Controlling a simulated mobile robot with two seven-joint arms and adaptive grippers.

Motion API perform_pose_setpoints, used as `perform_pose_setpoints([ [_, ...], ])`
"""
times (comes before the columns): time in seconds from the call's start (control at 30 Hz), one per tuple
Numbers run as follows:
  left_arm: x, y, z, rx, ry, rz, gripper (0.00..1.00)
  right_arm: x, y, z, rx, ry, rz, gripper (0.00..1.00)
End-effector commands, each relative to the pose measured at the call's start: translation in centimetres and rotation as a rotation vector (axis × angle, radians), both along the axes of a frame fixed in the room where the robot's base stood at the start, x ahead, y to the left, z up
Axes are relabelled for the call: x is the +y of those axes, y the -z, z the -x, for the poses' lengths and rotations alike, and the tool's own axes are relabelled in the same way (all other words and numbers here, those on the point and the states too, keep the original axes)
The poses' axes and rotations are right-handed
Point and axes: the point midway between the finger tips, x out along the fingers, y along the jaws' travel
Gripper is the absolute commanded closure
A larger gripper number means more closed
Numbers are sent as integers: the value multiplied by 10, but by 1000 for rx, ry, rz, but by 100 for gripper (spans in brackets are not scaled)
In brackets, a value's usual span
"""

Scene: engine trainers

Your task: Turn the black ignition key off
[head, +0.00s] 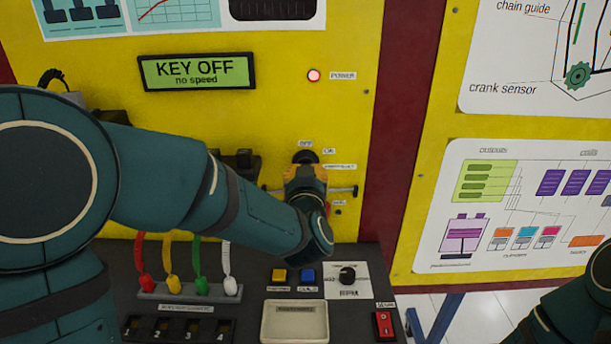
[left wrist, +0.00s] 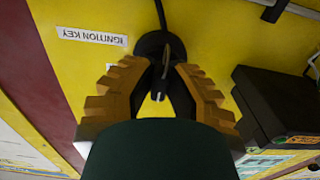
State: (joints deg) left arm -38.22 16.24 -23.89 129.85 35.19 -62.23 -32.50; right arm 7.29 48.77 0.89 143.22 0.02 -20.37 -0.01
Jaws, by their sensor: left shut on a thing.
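The black ignition key switch (head: 304,157) sits on the yellow panel, partly hidden behind my left gripper (head: 304,176). In the left wrist view the round black switch (left wrist: 153,45) is at the top centre, beside an upside-down "IGNITION KEY" label (left wrist: 92,36). The display (head: 197,72) reads "KEY OFF, no speed". My right gripper is not in view; only part of my right arm shows at the lower right.
A red power lamp (head: 314,75) is lit. A lever (head: 343,191) sticks out right of the gripper. The desk below carries coloured plugs, a yellow button (head: 279,275), a blue button (head: 308,275), a black knob (head: 347,275) and a red switch (head: 384,324).

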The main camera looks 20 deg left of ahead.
Motion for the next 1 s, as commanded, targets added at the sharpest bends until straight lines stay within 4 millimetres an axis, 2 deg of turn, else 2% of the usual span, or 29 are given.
perform_pose_setpoints([
  [0.37, 1, -2, -1, -7, -2, 5, 100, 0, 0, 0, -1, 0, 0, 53],
  [0.4, 1, -2, -1, -7, -2, 5, 75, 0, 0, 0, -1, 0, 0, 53],
  [0.47, 1, -2, -1, -6, -2, 4, 56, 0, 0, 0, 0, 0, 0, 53],
  [0.8, 0, -1, 2, -3, 0, 4, 56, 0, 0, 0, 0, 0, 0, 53],
  [1.0, -7, -1, 25, -3, 1, 5, 56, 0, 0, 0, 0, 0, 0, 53],
])
